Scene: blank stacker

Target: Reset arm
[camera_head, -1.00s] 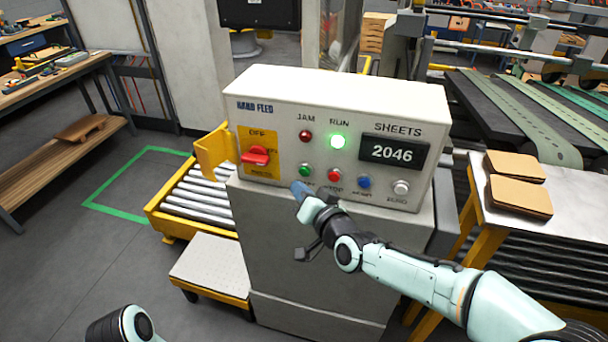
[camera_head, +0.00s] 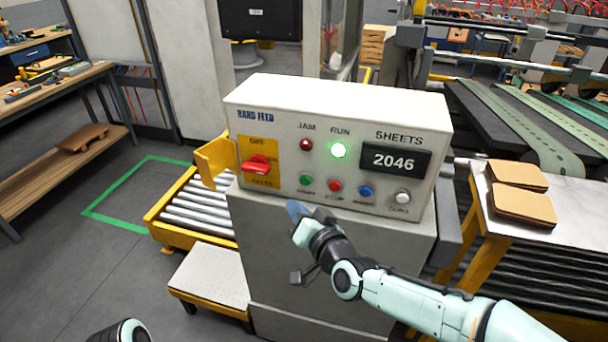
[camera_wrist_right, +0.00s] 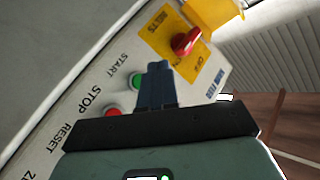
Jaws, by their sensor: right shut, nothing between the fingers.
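My right gripper (camera_head: 297,209) is in front of the control box (camera_head: 330,100), just below its row of buttons. Its blue fingers are shut with nothing between them; they also show in the right wrist view (camera_wrist_right: 155,85). The green start button (camera_head: 305,179), red stop button (camera_head: 335,186), blue button (camera_head: 365,191) and white button (camera_head: 402,196) are all visible in the head view. The RUN lamp (camera_head: 339,150) glows green, and the JAM lamp (camera_head: 306,144) is dull red. The display (camera_head: 394,160) reads 2046. Only a rounded piece of my left arm shows at the bottom left; its gripper is out of view.
A red switch (camera_head: 256,164) sits on the box's yellow plate. A roller conveyor (camera_head: 200,205) and a low step (camera_head: 210,273) stand to the left. Cardboard blanks (camera_head: 520,203) lie on a metal table (camera_head: 575,222) at the right. Floor at the left is open.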

